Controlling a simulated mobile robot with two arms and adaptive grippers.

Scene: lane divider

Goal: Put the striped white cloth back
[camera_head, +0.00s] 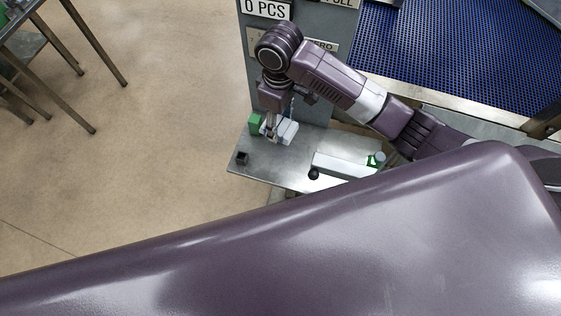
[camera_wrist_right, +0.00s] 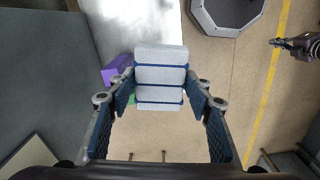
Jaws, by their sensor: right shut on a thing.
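The striped white cloth (camera_wrist_right: 160,74) is a folded white bundle with dark blue stripes. My right gripper (camera_head: 272,132) is shut on it, and in the right wrist view the cloth sits between the two fingers (camera_wrist_right: 160,100). In the head view the cloth (camera_head: 288,132) shows over the metal shelf, beside the grey cabinet; I cannot tell if it touches the shelf. My left gripper (camera_wrist_right: 279,43) seems to show small at the right of the wrist view, too small to read its jaws. It is not in the head view.
The metal shelf (camera_head: 262,165) holds a green block (camera_head: 255,123), a small black cube (camera_head: 242,158), a white box-like piece with a black knob (camera_head: 314,174) and a green-and-white item (camera_head: 376,159). A blue mesh belt (camera_head: 430,50) lies behind.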

